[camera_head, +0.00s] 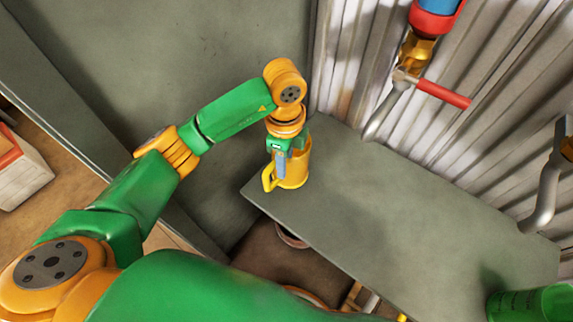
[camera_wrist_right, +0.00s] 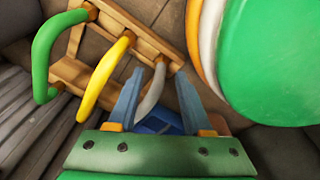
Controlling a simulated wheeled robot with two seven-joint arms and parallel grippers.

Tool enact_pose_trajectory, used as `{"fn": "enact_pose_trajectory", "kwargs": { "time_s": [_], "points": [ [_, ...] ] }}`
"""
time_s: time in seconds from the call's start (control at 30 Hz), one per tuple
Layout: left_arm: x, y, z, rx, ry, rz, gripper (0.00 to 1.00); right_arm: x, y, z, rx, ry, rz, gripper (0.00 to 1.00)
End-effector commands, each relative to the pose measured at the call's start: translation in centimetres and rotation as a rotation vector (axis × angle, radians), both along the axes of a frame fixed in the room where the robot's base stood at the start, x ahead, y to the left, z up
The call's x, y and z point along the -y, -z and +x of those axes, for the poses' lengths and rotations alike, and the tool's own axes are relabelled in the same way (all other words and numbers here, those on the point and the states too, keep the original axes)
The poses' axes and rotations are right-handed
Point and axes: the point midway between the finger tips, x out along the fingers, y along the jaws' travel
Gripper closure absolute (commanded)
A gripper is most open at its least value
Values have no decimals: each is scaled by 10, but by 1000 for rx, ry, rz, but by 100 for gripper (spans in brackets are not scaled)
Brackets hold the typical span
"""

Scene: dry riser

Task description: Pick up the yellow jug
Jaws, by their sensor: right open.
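The yellow jug (camera_head: 297,166) stands upright near the left end of the grey tabletop (camera_head: 400,205), its handle toward the left front. My left gripper (camera_head: 280,162) comes down from above at the jug. One blue-grey finger shows against the jug's near side by the handle; the other is hidden, so its grip cannot be told. My right gripper (camera_wrist_right: 159,75) shows in the right wrist view with its two blue-grey fingers apart and nothing clearly held between them. The jug is not visible in that view.
A green container (camera_head: 530,303) stands at the table's right front. Grey pipes, one with a red lever (camera_head: 443,93), stick out from the corrugated wall. A wooden rack with green, yellow (camera_wrist_right: 103,75) and grey curved handles lies close to my right gripper. The table's middle is clear.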

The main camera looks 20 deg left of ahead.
Motion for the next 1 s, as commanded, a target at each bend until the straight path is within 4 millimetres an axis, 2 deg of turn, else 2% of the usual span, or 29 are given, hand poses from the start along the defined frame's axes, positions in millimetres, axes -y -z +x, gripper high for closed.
{"fn": "enact_pose_trajectory", "kwargs": {
  "time_s": [0.03, 0.1, 0.23, 0.47, 0.57, 0.6, 0.63, 1.0],
  "points": [
    [0, 15, -1, -4, 0, -1, 62, 2, 5, 2, 5, 1, -3, 50],
    [0, 31, -1, -5, 1, 0, 62, 3, 9, 5, 11, 3, -4, 50],
    [0, 49, -1, -3, 1, -1, 62, 3, 12, 9, 19, 5, -4, 50],
    [0, 51, 0, -1, 2, -2, 62, 3, 10, 14, 29, 5, -3, 50],
    [0, 50, 0, -1, 2, -2, 86, 3, 10, 14, 30, 4, -3, 50],
    [0, 50, 0, -1, 2, -2, 97, 3, 10, 15, 30, 4, -3, 50],
    [0, 50, 0, -1, 2, -2, 100, 2, 10, 15, 30, 4, -3, 50],
    [0, 50, 0, -1, 2, -2, 100, 2, 11, 13, 28, 3, -2, 50]
  ]
}}
